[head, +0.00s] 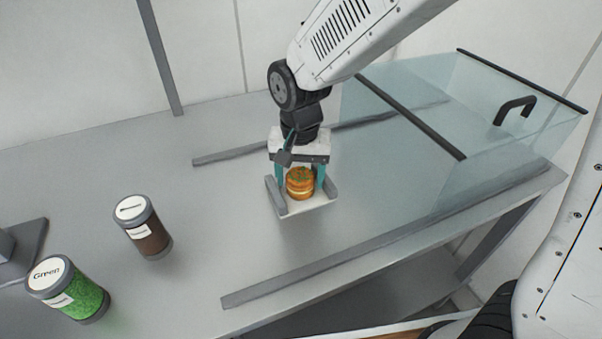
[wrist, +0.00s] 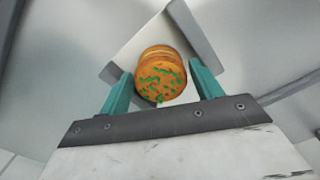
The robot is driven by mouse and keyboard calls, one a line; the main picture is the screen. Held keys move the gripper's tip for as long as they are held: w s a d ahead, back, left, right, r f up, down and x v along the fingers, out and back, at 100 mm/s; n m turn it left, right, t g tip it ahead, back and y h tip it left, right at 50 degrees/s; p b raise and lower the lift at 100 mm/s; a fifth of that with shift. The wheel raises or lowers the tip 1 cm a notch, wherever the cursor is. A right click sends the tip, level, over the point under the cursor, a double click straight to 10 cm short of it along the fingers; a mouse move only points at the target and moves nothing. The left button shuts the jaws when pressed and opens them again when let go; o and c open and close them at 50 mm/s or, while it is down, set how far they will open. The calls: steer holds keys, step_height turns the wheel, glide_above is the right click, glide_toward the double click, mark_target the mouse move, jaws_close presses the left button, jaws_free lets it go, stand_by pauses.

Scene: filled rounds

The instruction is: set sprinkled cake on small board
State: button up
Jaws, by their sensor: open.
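The sprinkled cake (head: 300,183) is a small round layered cake, orange-brown with green sprinkles on top. It stands upright on the small board (head: 309,210), a white square with grey raised sides on the table. In the wrist view the cake (wrist: 161,77) sits between the teal fingers, with the board (wrist: 150,35) behind it. My gripper (head: 300,181) points down over the board, its fingers on either side of the cake. In the wrist view my gripper (wrist: 160,84) is open, with gaps between the fingers and the cake. The board's far part is partly hidden by the gripper.
A brown-filled jar (head: 150,240) and a green-filled jar (head: 85,302) stand at the left of the grey table (head: 215,220). A clear glass case (head: 440,110) with a black handle stands at the right. Grey rails (head: 330,258) run along the table. The table between jars and board is clear.

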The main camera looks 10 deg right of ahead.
mark_target(300, 176)
step_height(300, 176, up, 12)
steer(key=shift+r, duration=0.15)
stand_by(0.3)
steer(key=s+d+r+n+t, duration=0.1)
steer(key=s+d+n, duration=0.1)
steer(key=s+d, duration=1.7)
steer(key=shift+s+d+r, duration=0.2)
steer(key=shift+d+r, duration=0.15)
steer(key=shift+d, duration=0.65)
